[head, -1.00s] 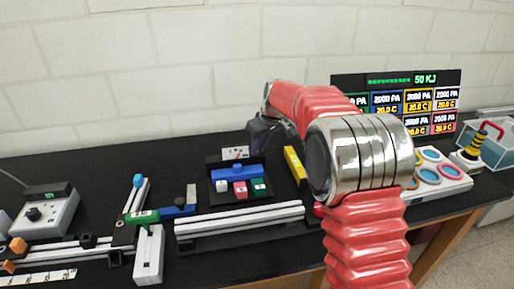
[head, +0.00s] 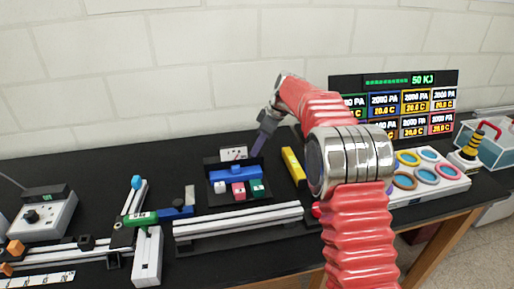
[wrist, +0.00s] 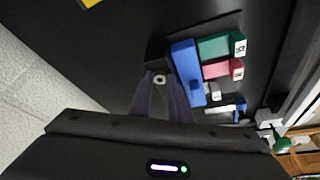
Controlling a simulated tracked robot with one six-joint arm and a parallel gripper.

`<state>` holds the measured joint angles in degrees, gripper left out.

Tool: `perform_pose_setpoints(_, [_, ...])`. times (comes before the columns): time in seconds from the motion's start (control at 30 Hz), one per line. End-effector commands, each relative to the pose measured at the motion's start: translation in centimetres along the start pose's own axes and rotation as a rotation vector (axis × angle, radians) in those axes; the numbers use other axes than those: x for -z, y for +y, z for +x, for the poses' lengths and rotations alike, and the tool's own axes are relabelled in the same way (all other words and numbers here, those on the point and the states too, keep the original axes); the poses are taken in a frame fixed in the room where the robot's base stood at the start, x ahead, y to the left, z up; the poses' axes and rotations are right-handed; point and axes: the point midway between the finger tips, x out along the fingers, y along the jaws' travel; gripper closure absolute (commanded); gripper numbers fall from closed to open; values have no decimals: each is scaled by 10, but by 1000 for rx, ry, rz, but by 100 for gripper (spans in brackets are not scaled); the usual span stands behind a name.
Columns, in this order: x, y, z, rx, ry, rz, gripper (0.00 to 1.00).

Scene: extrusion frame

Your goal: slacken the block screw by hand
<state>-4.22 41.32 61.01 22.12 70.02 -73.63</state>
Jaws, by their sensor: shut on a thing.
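My gripper (head: 259,148) hangs from the red arm above the right rear of the black tray (head: 208,171). In the wrist view its two dark fingers (wrist: 161,98) are close together, with a small pale ring-shaped piece (wrist: 158,79) between their tips. Most of the held thing is hidden. On the extrusion frame (head: 240,222) at the left are a green piece (head: 141,219), a blue piece (head: 177,212), a light blue knob (head: 137,182) and a small black block (head: 87,242). I cannot tell which part carries the block screw. My gripper is well apart from these.
The tray holds a long blue bar (head: 222,175) and pink (head: 238,191) and green (head: 257,188) pieces. A yellow bar (head: 293,167) lies right of it. A control box (head: 47,217) stands left; a panel with coloured rings (head: 428,173) and a display stand right.

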Motion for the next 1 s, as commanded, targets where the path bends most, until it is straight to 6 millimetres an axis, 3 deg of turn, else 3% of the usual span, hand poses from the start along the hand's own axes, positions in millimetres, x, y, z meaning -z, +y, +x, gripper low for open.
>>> perform_pose_setpoints(0.4, [-2, 0, 2, 6, -4, -8, 100])
perform_pose_setpoints(0.43, [-2, 0, 2, 6, -4, -8, 82])
perform_pose_setpoints(0.67, [-1, 0, 1, 5, -3, -8, 66])
perform_pose_setpoints(1.0, [0, 0, -1, 4, -1, -9, 64])
